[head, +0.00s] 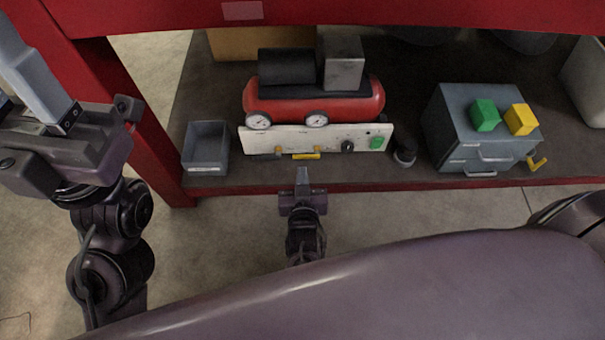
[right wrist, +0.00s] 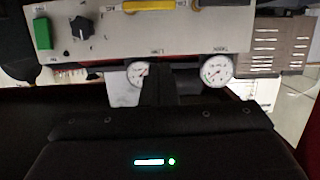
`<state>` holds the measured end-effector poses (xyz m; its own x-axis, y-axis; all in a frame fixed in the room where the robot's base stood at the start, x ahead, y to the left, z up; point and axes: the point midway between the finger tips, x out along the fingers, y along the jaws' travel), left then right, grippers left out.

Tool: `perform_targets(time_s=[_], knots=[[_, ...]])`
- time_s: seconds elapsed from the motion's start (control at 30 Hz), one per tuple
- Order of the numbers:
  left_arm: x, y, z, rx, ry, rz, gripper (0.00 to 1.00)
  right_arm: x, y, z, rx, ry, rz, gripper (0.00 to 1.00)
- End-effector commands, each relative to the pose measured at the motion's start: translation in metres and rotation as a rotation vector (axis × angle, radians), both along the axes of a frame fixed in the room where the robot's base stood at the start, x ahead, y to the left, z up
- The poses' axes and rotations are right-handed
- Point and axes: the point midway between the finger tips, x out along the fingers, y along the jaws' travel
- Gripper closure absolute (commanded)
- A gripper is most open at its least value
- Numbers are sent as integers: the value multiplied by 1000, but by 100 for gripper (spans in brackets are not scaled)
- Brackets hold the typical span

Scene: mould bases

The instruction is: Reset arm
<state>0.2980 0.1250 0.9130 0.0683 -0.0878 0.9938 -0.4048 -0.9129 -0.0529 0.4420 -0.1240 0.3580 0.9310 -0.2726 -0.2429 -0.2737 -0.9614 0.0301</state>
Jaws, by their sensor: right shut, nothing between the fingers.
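My right gripper (head: 302,178) is in the middle of the head view, just in front of the shelf edge. Its fingers are together with nothing between them, pointing at the white control panel (head: 270,139) of the red compressor (head: 330,107). In the right wrist view, the shut fingers (right wrist: 158,85) show dark below the panel (right wrist: 170,35), which appears upside down with its gauges. My left gripper (head: 35,80) is large at the left edge of the head view, away from the shelf objects. Part of it is cut off, so its opening is unclear.
A grey open bin (head: 205,125) stands left of the compressor. A blue-grey drawer box (head: 455,135) stands at the right with a green block (head: 485,115) and a yellow block (head: 520,119) on top. A small dark round object (head: 405,155) lies between. The red shelf frame (head: 105,90) borders the left.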

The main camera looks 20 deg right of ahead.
Motion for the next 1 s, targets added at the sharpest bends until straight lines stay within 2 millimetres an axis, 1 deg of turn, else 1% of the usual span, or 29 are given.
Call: perform_targets(time_s=[0.03, 0.13, 0.37, 0.43, 0.47, 0.57, 0.63, 0.67, 0.7, 0.73, 0.77, 0.8, 0.87, 0.9, 0.97, 1.0], knots=[[0, 0, 2, 0, 5, -1, 64, -5, 1, 2, 0, 0, 0, 100], [0, 0, 2, 0, 8, 0, 64, -9, 2, 3, 0, 0, -1, 100], [0, 0, 1, 0, 8, 0, 64, -10, 3, 3, -1, -1, -1, 100], [5, -1, 1, 4, 20, 1, 64, -11, 3, 3, -2, 4, 3, 100], [10, -3, 1, 10, 36, 3, 64, -11, 3, 4, -4, 10, 7, 100], [42, -12, -6, 48, 138, 13, 64, -14, 2, 5, -17, 50, 30, 100], [78, -23, -21, 93, 263, 24, 64, -18, 1, 3, -31, 99, 59, 100], [95, -27, -31, 116, 326, 30, 64, -21, 1, 1, -37, 125, 74, 100], [118, -33, -48, 150, 420, 38, 64, -25, -1, -1, -46, 163, 94, 100], [135, -37, -63, 176, 492, 43, 64, -29, -2, -4, -52, 194, 110, 100], [150, -40, -80, 202, 566, 50, 64, -34, -3, -7, -57, 224, 125, 100], [168, -44, -104, 238, 665, 58, 64, -40, -6, -11, -64, 266, 145, 100], [190, -47, -144, 290, 815, 70, 64, -52, -10, -17, -72, 332, 174, 100], [201, -47, -173, 325, 916, 78, 64, -60, -14, -21, -77, 376, 192, 100], [211, -45, -218, 377, 1069, 89, 64, -75, -20, -27, -82, 445, 219, 100], [213, -43, -249, 411, 1170, 95, 64, -86, -25, -30, -84, 492, 234, 100]])
